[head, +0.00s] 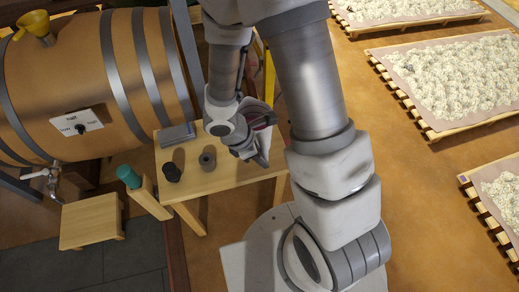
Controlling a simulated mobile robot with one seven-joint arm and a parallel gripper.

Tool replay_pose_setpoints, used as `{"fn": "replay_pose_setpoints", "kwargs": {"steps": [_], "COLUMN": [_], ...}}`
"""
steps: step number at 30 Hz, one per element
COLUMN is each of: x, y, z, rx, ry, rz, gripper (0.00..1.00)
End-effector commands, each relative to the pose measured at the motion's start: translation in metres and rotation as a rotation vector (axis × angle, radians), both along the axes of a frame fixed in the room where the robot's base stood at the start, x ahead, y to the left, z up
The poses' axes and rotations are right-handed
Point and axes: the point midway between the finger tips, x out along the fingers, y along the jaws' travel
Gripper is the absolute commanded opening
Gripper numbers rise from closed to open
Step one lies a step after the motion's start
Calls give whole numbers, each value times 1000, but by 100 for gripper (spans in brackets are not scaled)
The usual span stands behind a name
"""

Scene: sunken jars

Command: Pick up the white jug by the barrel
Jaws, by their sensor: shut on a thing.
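My gripper (260,140) is above the back right part of the small wooden table (232,178), to the right of the barrel (85,85). It is shut on a pale thing (254,106) with a dark reddish patch beside it. This looks like the white jug, but my arm hides much of it and its shape is unclear. I cannot tell whether it touches the table. The barrel is wooden with grey hoops, a yellow funnel (34,24) on top and a tap (45,175) at its lower front.
On the table are a dark cup-like thing (172,172), a grey round thing (207,158) and a grey block (176,134). Pallets of pale clumps (465,85) lie right, with open floor between.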

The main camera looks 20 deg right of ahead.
Motion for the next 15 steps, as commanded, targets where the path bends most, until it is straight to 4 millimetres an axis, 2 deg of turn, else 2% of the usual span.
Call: {"fn": "replay_pose_setpoints", "kwargs": {"steps": [9,15], "x": [-26,-36], "y": [3,4], "z": [18,23], "rx": [-1,-1], "ry": [-1,-1], "rz": [0,-1], "gripper": [0,0]}}
